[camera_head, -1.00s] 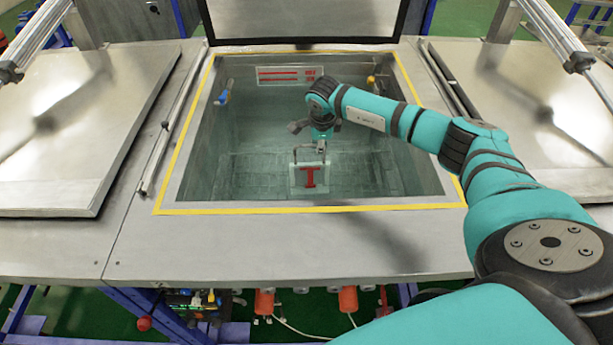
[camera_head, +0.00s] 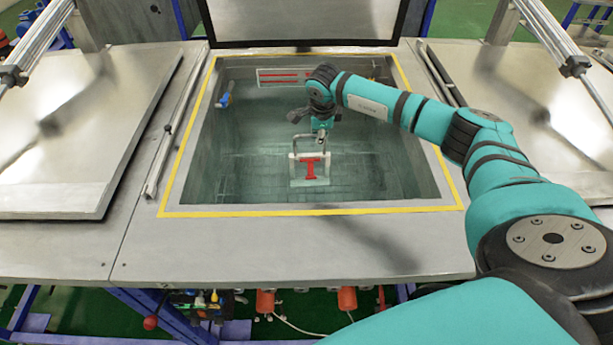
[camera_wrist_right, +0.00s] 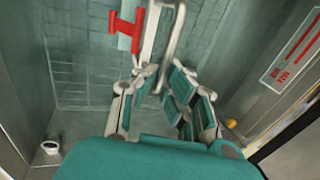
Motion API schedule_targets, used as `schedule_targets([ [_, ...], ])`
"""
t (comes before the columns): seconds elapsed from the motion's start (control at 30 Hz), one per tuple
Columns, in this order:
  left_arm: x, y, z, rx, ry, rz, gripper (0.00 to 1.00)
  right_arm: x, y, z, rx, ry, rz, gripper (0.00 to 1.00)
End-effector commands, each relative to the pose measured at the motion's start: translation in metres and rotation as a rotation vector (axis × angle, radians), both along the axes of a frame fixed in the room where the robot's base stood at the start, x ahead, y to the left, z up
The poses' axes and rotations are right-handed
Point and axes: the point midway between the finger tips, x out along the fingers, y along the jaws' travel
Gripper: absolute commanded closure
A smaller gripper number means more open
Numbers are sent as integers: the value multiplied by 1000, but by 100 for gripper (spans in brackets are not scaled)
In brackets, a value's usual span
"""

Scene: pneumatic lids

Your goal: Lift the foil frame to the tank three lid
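The foil frame (camera_head: 310,181) is a pale plate with a red I-shaped piece and a grey loop handle. It hangs roughly upright inside the open tank. My right gripper (camera_head: 321,134) is at the top of its handle, seen from behind the wrist. In the right wrist view, the gripper's fingers (camera_wrist_right: 163,82) close around the handle bar, and the frame's red piece (camera_wrist_right: 127,30) shows beyond them. The tank's raised lid (camera_head: 300,22) stands open at the back. Which lid is tank three's cannot be told. My left gripper is out of view.
The open tank has a yellow-edged rim (camera_head: 310,209) and a red-and-white label (camera_head: 285,77) on its back wall. Flat metal lids lie on the left (camera_head: 75,150) and right (camera_head: 545,115), with cylinders above. There is free room around the frame inside the tank.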

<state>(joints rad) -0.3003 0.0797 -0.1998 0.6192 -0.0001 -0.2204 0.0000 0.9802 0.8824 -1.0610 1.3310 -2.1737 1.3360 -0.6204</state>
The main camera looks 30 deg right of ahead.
Motion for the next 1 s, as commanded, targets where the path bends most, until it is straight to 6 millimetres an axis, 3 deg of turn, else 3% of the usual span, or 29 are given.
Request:
schedule_targets([
  [0.03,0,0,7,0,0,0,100,1,0,10,1,-3,1,100],
  [1.0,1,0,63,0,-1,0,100,1,0,107,0,-2,-1,100],
])
